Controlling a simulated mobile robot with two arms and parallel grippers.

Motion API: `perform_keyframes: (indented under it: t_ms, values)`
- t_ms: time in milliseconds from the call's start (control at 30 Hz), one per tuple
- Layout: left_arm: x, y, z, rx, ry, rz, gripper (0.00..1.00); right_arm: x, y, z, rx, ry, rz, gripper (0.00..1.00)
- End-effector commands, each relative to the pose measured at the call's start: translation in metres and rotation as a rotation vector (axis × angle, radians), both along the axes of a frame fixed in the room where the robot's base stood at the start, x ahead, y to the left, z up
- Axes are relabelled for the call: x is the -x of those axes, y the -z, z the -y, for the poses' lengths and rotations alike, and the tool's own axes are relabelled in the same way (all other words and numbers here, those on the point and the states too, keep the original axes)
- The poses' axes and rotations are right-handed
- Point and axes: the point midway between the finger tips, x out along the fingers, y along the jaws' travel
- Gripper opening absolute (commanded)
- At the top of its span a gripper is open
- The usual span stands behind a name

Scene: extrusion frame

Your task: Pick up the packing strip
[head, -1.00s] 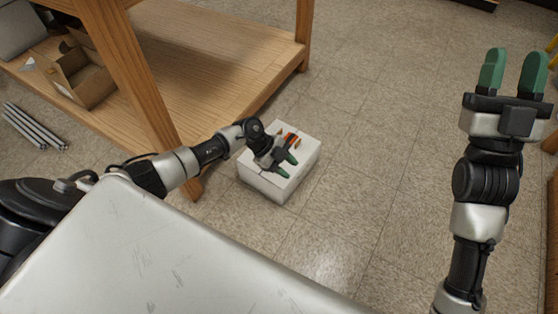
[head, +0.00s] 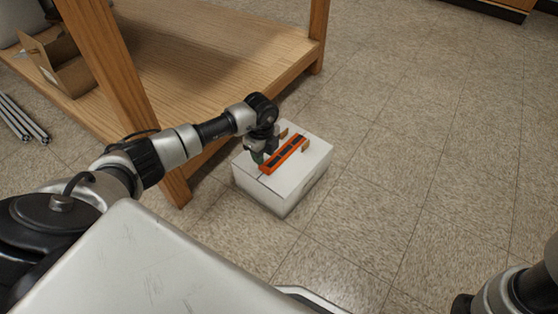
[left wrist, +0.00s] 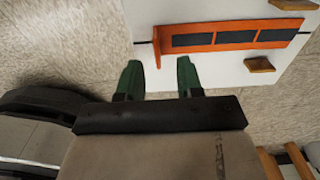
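The packing strip appears to be the orange bar with dark pads (head: 285,154) lying on top of a white box (head: 290,185). It also shows in the left wrist view (left wrist: 235,40), with an upright orange tab at its left end. My left gripper (head: 258,158) is over the box beside the strip's near-left end. My right gripper is out of view.
Two small tan blocks (left wrist: 259,64) stand on the box on either side of the strip. A wooden table (head: 200,60) with a low shelf is left of the box. Metal bars (head: 22,118) lie on the floor at left. The floor right of the box is clear.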

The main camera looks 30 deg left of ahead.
Motion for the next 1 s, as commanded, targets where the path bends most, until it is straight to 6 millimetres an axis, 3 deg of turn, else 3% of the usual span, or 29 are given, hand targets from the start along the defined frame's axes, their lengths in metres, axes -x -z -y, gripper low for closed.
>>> perform_keyframes:
  t_ms: [167, 500, 767, 1000]
  values:
    - [0.001, 0.011, 0.001, 0.001, 0.000, 0.000, 0.36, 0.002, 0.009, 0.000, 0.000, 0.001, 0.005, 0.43]
    - [0.005, 0.054, 0.003, 0.001, -0.001, 0.000, 0.36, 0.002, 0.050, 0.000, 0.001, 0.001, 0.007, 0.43]
    - [0.005, 0.053, 0.003, 0.001, -0.001, 0.001, 0.36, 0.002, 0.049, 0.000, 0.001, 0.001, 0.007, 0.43]
    - [0.005, 0.053, 0.003, 0.001, 0.000, 0.000, 0.03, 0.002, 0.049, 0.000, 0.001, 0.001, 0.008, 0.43]
